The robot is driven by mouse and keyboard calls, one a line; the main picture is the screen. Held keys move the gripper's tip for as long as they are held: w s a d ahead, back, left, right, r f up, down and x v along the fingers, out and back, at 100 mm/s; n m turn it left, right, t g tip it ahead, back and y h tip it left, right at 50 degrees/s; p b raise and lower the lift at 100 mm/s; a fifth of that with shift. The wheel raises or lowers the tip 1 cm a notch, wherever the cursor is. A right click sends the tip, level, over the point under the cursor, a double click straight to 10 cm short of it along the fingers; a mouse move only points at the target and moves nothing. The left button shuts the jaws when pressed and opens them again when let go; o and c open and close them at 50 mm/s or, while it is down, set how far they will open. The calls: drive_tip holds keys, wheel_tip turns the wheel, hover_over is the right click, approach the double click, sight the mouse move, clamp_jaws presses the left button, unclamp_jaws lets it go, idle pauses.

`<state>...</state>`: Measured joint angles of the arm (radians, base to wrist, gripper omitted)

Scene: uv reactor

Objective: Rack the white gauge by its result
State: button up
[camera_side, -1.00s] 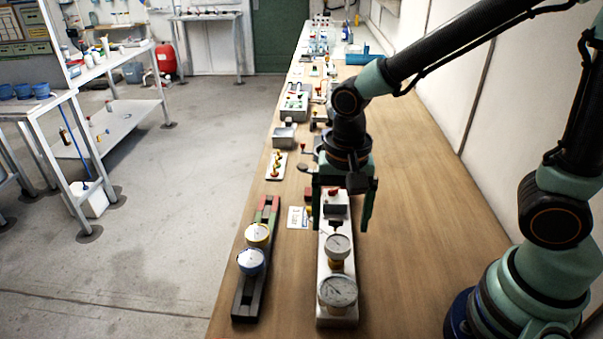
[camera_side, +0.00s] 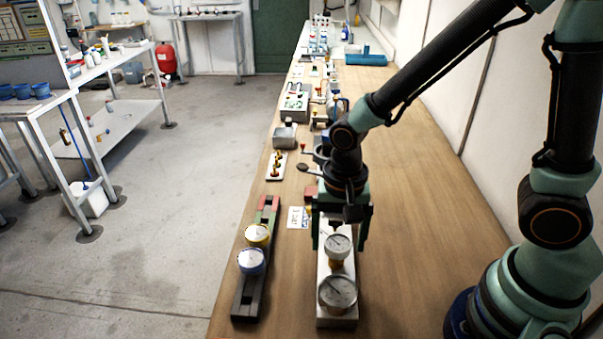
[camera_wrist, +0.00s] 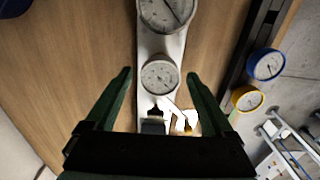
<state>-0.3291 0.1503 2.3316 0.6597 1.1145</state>
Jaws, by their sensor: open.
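The smaller white-faced gauge (camera_side: 338,244) stands on a pale test stand (camera_side: 324,262), with a brass-coloured part below it. It also shows in the wrist view (camera_wrist: 159,77). A larger white-faced gauge (camera_side: 337,292) sits at the near end of the stand. My gripper (camera_side: 341,236) is open above the stand; in the wrist view its fingertips (camera_wrist: 159,73) are on either side of the smaller gauge, with gaps. To the left is a dark rack (camera_side: 243,302) with red and green sections, holding a yellow gauge (camera_side: 258,235) and a blue gauge (camera_side: 251,261).
A white card (camera_side: 296,218) lies between rack and stand. A small plate with yellow pieces (camera_side: 276,166) and a grey box (camera_side: 284,136) stand farther back. The bench right of the stand is clear. The bench's left edge runs close by the rack.

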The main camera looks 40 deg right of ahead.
sight(337, 242)
drive_tip(key=c, duration=1.2)
drive_tip(key=shift+r, duration=1.4)
drive_tip(key=shift+r, duration=1)
drive_tip(key=shift+w, duration=0.1)
drive_tip(key=w+a+r, duration=0.1)
drive_tip(key=w+a, duration=0.1)
drive_tip(key=w, duration=1.7)
drive_tip(key=shift+w+a, duration=0.3)
drive_tip(key=shift+a, duration=0.1)
